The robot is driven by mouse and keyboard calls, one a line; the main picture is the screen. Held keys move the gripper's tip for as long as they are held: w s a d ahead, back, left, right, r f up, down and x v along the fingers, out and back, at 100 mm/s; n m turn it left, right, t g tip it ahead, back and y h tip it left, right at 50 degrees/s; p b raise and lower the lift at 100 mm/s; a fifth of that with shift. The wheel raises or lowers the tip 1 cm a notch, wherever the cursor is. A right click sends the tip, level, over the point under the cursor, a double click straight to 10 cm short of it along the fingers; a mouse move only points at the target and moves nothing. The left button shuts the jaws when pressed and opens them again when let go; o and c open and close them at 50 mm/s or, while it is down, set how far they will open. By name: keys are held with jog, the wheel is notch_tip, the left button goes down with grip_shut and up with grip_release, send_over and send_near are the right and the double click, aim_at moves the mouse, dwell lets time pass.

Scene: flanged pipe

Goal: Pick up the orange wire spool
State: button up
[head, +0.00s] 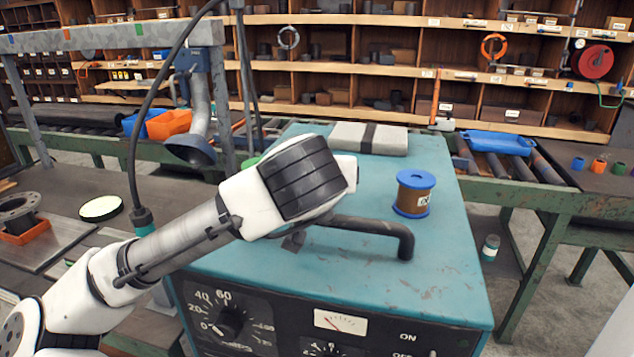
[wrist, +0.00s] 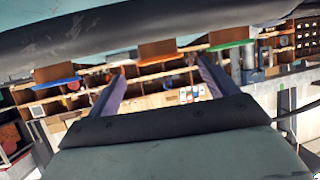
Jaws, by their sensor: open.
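The orange wire spool (wrist: 157,48), brown with an orange flange edge, shows in the upside-down wrist view, partly covered by a dark handle bar. In the head view my arm hides it. A blue-flanged spool (head: 413,194) stands upright on the teal machine; it also shows in the wrist view (wrist: 56,75). A green-edged spool (wrist: 231,40) is on the other side; only a green sliver (head: 250,162) shows in the head view. My gripper (wrist: 160,66) is open and empty, its fingers pointing toward the spools, the orange one roughly centred between them. The head view hides the fingers.
The teal machine (head: 440,270) has a dark raised handle (head: 375,226) near its front, close under my wrist. A grey strapped package (head: 369,138) lies at its back. A cable (head: 140,120) hangs at left. Shelves and a roller conveyor stand behind.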

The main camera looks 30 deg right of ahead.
jog(key=shift+f+p+x, duration=0.15)
jog(key=shift+p+x, duration=0.4)
jog(key=shift+x, duration=1)
jog(key=shift+f+p+x, duration=0.15)
jog(key=shift+p+x, duration=0.4)
jog(key=shift+x, duration=1)
jog(key=shift+s+a+r, duration=0.1)
jog(key=shift+a, duration=0.05)
jog(key=c, duration=1.2)
